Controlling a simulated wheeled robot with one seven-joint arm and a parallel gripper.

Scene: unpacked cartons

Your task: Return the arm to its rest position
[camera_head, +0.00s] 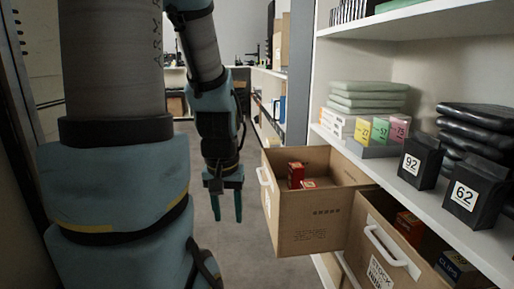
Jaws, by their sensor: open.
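My gripper (227,205) hangs at the end of my arm, pointing down over the aisle floor. Its two teal fingers are apart with nothing between them. It is to the left of an open cardboard carton (300,232) and apart from it. My arm's large blue-grey links fill the left side of the view.
The carton, with red boxes (296,174) inside, juts from the shelving. Another carton (387,262) sits nearer at lower right. The shelf (400,187) holds black packages marked 92 (411,163) and 62 (464,196), and folded green cloths (368,97). The grey floor (262,272) is clear below my gripper.

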